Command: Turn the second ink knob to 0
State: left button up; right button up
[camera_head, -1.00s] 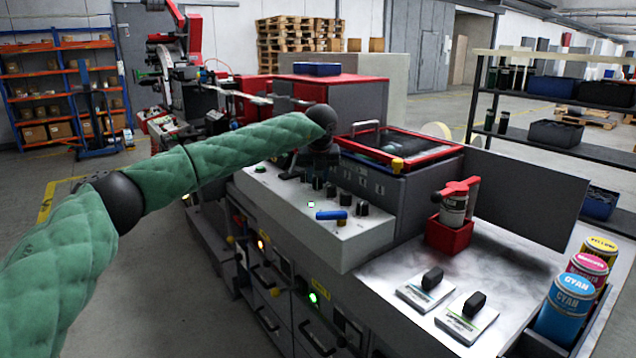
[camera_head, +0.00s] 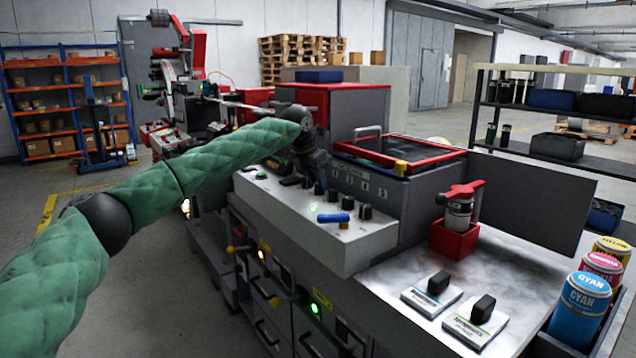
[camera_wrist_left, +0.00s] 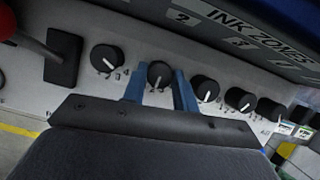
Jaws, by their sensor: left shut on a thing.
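My left gripper (camera_head: 303,180) reaches down onto the sloped grey control panel (camera_head: 345,245) of the machine. In the left wrist view the blue fingers (camera_wrist_left: 160,76) are shut on a round black knob, the second ink knob (camera_wrist_left: 158,73), one finger on each side. This knob is second from the left in the row, and its white mark points down and slightly left in that view. A first black knob (camera_wrist_left: 107,58) stands to its left and a third knob (camera_wrist_left: 206,89) to its right. In the head view, the hand hides the gripped knob. My right gripper is not in view.
More black knobs (camera_wrist_left: 240,99) continue the row to the right. A blue handle (camera_head: 333,218) sits on the panel's front. A red-framed lid (camera_head: 400,150) and ink cans (camera_head: 578,300) stand to the right.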

pick_arm(q)
jog(key=shift+a+r+m+g+h, duration=0.15)
jog(key=shift+m+g+h, duration=0.2)
jog(key=shift+m, duration=0.55)
jog(key=m, duration=0.2)
jog(key=m+g+p, duration=0.1)
jog(key=m, duration=0.1)
jog(key=m+g+p, duration=0.1)
jog(key=m, duration=0.1)
jog(key=shift+w+h, duration=0.25)
jog(key=shift+h, duration=0.1)
jog(key=shift+w+m+g+p, duration=0.1)
jog(key=shift+m+g+p, duration=0.6)
jog(key=shift+m, duration=0.8)
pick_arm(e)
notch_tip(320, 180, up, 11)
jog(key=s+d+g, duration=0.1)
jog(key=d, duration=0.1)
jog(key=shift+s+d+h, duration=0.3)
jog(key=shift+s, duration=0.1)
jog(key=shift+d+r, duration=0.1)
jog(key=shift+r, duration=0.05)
pick_arm(q)
jog(key=o, duration=1)
jog(key=shift+c, duration=0.2)
